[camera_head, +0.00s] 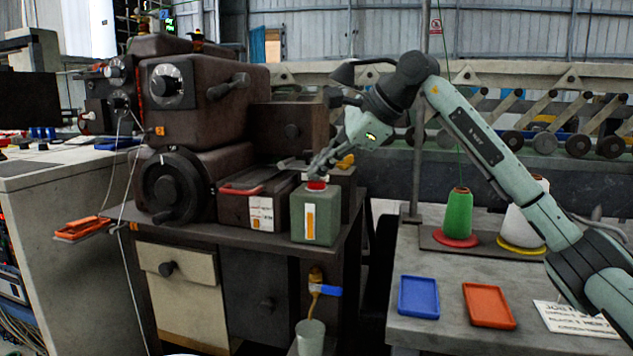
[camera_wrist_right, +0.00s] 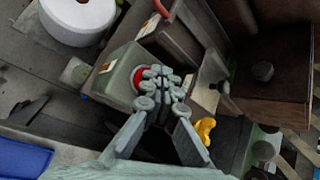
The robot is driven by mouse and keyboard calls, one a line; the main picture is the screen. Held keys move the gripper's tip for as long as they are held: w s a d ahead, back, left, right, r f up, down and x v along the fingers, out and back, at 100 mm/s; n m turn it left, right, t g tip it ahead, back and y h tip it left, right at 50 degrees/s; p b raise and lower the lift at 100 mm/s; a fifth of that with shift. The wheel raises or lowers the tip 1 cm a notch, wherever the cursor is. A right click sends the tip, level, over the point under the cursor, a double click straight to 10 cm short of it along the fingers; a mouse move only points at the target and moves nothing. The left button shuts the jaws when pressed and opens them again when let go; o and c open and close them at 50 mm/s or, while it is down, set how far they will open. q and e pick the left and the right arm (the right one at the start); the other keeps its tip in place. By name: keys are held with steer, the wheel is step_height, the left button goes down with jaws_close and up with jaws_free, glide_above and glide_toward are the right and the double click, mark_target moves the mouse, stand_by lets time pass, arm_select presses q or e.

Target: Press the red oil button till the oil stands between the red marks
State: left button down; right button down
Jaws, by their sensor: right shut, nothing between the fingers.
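The red oil button (camera_head: 316,185) sits on top of a green oil box (camera_head: 322,216) at the right end of the dark machine bench. The box front has a pale gauge window (camera_head: 310,222) with an amber strip; I cannot make out the red marks or the exact level. My right gripper (camera_head: 317,170) is shut and empty, its fingertips pointing down right over the button. In the right wrist view the fingertips (camera_wrist_right: 158,82) partly cover the red button (camera_wrist_right: 137,77). I cannot tell whether they touch or press it. My left gripper is not in view.
A brass tap with a blue handle (camera_head: 328,290) hangs below, over a grey cup (camera_head: 310,335). On the right table are a blue tray (camera_head: 418,297), an orange tray (camera_head: 488,305) and a green thread cone (camera_head: 458,215).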

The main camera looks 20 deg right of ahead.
mark_target(320, 182)
steer(key=shift+f+b, duration=0.3)
steer(key=shift+f, duration=0.4)
stand_by(0.5)
steer(key=shift+r, duration=0.15)
steer(key=shift+r+p, duration=1.15)
step_height(320, 182, up, 5)
steer(key=p, duration=0.4)
steer(key=shift+r, duration=0.15)
